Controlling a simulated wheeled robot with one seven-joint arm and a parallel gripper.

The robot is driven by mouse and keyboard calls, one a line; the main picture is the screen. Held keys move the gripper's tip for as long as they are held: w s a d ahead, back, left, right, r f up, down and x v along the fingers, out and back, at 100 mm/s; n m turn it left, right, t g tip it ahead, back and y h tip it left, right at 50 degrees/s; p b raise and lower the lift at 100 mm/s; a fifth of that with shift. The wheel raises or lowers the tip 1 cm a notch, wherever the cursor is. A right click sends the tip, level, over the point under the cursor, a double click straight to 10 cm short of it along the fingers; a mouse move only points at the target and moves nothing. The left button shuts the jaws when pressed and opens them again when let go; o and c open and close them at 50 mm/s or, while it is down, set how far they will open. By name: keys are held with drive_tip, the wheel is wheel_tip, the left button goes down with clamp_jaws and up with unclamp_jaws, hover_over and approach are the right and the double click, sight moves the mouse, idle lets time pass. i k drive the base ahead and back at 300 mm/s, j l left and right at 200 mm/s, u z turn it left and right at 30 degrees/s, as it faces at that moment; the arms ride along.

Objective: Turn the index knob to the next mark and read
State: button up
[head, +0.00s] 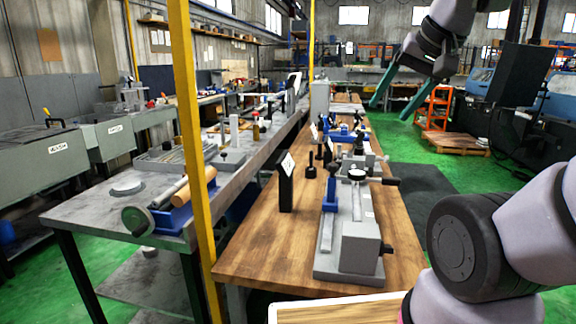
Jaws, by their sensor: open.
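A small grey cylindrical grinder fixture (325,262) stands on the near part of the wooden bench. It has a grey block (360,248) at its near end with a small black knob (387,249) on the right side. A round dial (357,175) with a dark rim and pale face sits at its far end, beside a black crank handle (388,182). I cannot tell which of these is the index knob, and no marks are readable. My gripper (389,112), with two teal fingers apart, is open and empty, high at upper right, clear of the fixture.
A black upright plate (286,182) with a white label stands left of the fixture. The wooden bench (250,262) has bare room at its near left. A yellow post (190,130) rises left of it. An orange rack (435,107) and pallet (455,143) stand behind right.

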sight(384, 247)
drive_tip(key=l+u, duration=0.1)
drive_tip(key=l, duration=0.25)
drive_tip(key=k+l+u, duration=0.15)
drive_tip(key=l, duration=0.2)
drive_tip(key=k+l+u, duration=0.1)
drive_tip(key=l, duration=0.25)
drive_tip(key=k+l+u, duration=0.1)
drive_tip(key=l, duration=0.2)
drive_tip(key=k+j+z, duration=0.1)
drive_tip(key=j+z, duration=0.2)
drive_tip(key=z, duration=0.15)
drive_tip(key=k+j+z, duration=0.2)
drive_tip(key=z, duration=0.25)
